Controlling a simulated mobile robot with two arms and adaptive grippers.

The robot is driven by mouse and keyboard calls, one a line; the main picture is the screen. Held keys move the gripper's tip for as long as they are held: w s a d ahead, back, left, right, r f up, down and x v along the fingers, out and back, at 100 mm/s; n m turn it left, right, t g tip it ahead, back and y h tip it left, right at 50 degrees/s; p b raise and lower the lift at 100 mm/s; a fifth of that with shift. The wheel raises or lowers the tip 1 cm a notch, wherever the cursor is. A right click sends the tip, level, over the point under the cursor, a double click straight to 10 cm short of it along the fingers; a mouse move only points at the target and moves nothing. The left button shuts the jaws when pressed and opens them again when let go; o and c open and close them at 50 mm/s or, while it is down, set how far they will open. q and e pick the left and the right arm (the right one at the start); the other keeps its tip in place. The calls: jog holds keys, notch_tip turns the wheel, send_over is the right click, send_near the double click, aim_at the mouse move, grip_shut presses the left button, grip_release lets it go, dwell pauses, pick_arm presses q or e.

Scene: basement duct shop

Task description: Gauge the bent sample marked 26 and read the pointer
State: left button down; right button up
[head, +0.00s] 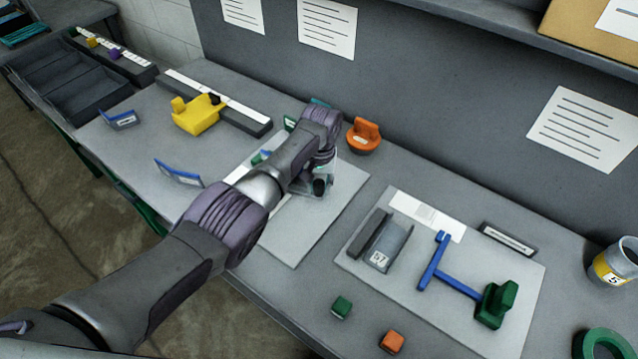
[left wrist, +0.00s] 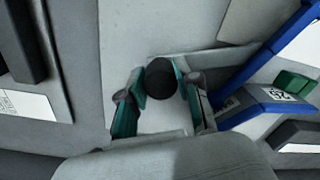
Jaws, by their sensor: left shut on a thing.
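My left gripper (head: 318,186) is over the middle mat (head: 300,238) on the bench. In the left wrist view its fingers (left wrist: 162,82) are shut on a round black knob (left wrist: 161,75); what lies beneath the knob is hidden. In the head view, my arm mostly hides that area. Two other blue bent pieces with tags, one at the back left (head: 118,119) and one nearer (head: 178,175), stand left of my arm. No pointer reading is legible.
An orange knobbed piece (head: 364,137) stands behind my gripper. The right mat (head: 420,318) holds a tagged grey channel (head: 388,247) and a blue bar with a green handle (head: 495,303). Small green (head: 342,307) and orange (head: 392,341) blocks lie in front.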

pick_arm(q)
jog(key=shift+w+d+r, duration=0.1)
jog(key=shift+w+r, duration=0.1)
jog(key=c, duration=0.8)
grip_release()
jog(key=shift+f, duration=0.1)
notch_tip(320, 180, up, 12)
jog(key=shift+d, duration=0.15)
pick_arm(e)
jog(key=shift+d, duration=0.15)
pick_arm(q)
jog(key=shift+s+f, duration=0.1)
jog(key=shift+f, duration=0.05)
